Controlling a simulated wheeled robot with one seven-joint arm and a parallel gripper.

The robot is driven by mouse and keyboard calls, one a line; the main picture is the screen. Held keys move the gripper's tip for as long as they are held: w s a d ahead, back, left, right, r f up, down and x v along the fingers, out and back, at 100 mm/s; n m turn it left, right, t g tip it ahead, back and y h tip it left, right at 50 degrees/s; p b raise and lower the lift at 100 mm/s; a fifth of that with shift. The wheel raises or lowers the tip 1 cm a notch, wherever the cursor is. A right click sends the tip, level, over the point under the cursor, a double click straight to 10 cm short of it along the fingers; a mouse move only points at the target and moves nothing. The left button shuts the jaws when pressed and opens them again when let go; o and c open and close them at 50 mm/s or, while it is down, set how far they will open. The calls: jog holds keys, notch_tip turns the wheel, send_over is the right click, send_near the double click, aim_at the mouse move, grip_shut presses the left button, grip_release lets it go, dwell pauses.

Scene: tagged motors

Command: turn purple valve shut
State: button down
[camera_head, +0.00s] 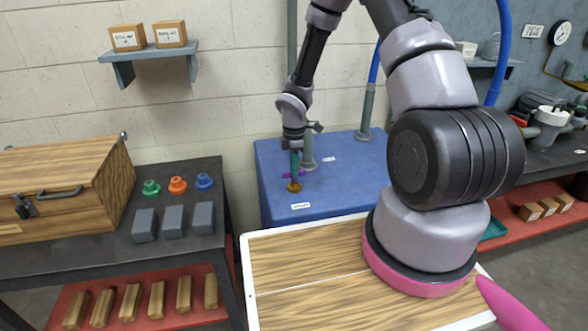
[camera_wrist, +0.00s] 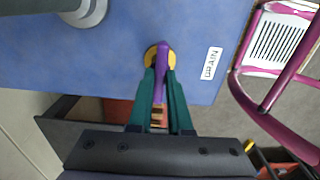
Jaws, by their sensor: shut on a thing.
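The purple valve handle (camera_head: 287,175) sits on a brass fitting (camera_head: 294,187) at the left part of the blue bench top. In the wrist view the purple handle (camera_wrist: 162,62) lies between the green fingers, with the round brass fitting (camera_wrist: 150,55) partly hidden under it. My gripper (camera_head: 294,170) reaches down from above onto the valve. In the wrist view my gripper (camera_wrist: 160,82) is shut on the purple handle. The fingers cover part of the handle, and I cannot tell how far it is turned.
The blue bench (camera_head: 345,185) carries grey vertical pipes, one close behind the valve (camera_head: 308,150). A "DRAIN" label (camera_wrist: 212,63) lies beside the valve. A dark table (camera_head: 180,240) at left holds a wooden chest (camera_head: 65,180), coloured knobs and grey blocks. My wooden-topped tray (camera_head: 310,285) is in front.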

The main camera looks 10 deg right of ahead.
dwell(0.3)
jog(key=c, duration=0.8)
grip_release()
jog(key=shift+d, duration=0.1)
jog(key=shift+c, duration=0.2)
jog(key=shift+r, duration=0.1)
notch_tip(320, 180, up, 11)
jog(key=shift+f, duration=0.2)
